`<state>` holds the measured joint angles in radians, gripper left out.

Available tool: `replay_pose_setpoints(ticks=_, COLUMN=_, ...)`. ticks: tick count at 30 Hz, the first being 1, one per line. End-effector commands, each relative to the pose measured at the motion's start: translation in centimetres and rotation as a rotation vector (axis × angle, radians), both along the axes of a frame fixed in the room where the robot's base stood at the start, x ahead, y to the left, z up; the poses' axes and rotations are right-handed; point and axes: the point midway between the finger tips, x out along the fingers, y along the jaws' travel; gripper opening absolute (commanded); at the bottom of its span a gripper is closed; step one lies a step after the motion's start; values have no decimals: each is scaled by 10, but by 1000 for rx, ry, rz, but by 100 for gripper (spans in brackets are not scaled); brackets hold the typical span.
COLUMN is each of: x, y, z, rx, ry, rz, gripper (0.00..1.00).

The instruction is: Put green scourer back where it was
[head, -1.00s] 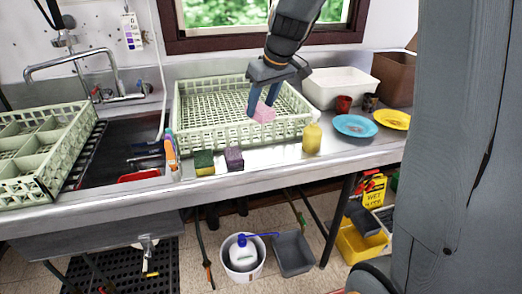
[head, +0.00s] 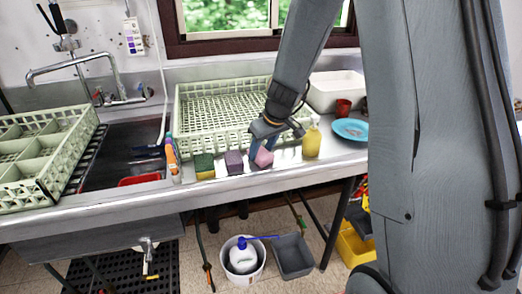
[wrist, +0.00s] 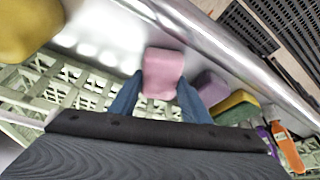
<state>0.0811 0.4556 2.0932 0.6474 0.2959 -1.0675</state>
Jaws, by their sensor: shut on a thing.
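My gripper (head: 262,158) is shut on a pink sponge (head: 265,157), just right of the purple sponge and low at the counter. In the wrist view the pink sponge (wrist: 162,74) sits between my two blue fingers. I cannot tell whether the pink sponge touches the counter.
A pale green dish rack (head: 215,105) stands behind the sponges. The counter's front edge is close.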

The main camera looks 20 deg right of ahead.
Motion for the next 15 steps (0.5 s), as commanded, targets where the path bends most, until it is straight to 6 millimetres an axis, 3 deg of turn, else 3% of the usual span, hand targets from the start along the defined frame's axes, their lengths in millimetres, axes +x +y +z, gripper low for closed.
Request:
replay_pose_setpoints(ticks=11, x=0, y=0, z=-3, rx=0, ry=-1, rz=0, gripper=18)
replay_pose_setpoints(ticks=12, x=0, y=0, z=-3, rx=0, ry=0, rz=0, gripper=49)
replay_pose_setpoints(ticks=15, x=0, y=0, z=-2, rx=0, ry=0, rz=0, gripper=61)
